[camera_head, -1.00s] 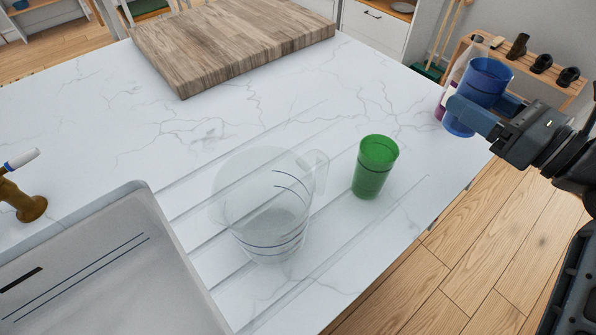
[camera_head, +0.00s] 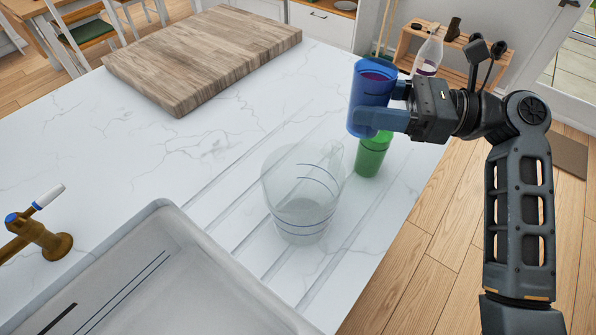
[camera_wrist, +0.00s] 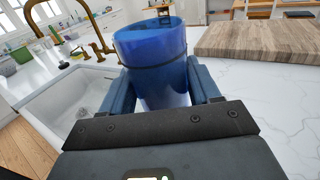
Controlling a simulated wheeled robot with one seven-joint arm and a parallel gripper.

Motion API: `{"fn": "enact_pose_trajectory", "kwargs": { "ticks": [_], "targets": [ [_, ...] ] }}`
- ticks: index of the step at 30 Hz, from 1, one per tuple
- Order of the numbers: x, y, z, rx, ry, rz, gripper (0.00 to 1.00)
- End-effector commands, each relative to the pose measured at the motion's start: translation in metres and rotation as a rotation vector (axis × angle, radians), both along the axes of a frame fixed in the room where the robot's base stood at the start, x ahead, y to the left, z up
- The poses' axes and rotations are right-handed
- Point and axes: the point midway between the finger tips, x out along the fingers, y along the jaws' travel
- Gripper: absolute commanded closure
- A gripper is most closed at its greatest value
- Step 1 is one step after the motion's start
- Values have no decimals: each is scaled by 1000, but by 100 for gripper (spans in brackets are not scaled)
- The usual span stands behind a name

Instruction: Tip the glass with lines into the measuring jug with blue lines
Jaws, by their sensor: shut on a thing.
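My gripper (camera_head: 374,108) is shut on a translucent blue glass (camera_head: 367,88) and holds it roughly upright in the air. The blue glass also shows in the wrist view (camera_wrist: 155,62), between both fingers, with a dark line around it. A purple tint shows inside its rim. The clear measuring jug (camera_head: 300,200) with blue lines stands upright on the grooved worktop, to the left of and lower in the picture than my gripper. Its handle points up and right. A green glass (camera_head: 371,160) stands behind the jug's right side, its top partly hidden by my gripper.
A sink (camera_head: 130,270) lies left of the jug, with a brass tap (camera_head: 40,238) beside it. A wooden board (camera_head: 200,55) lies at the back. A bottle (camera_head: 428,52) stands behind my gripper. The white worktop (camera_head: 190,150) between board and sink is clear.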

Motion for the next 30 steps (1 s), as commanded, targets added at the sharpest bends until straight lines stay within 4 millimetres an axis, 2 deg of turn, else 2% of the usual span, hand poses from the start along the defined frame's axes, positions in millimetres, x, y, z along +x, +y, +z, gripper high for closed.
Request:
{"fn": "enact_pose_trajectory", "kwargs": {
  "ticks": [14,25,30],
  "targets": [
    [-1,1,0,-21,-24,2,82],
    [-7,8,-7,-140,-136,3,82],
    [-10,11,-2,-204,-194,2,82]
  ]
}}
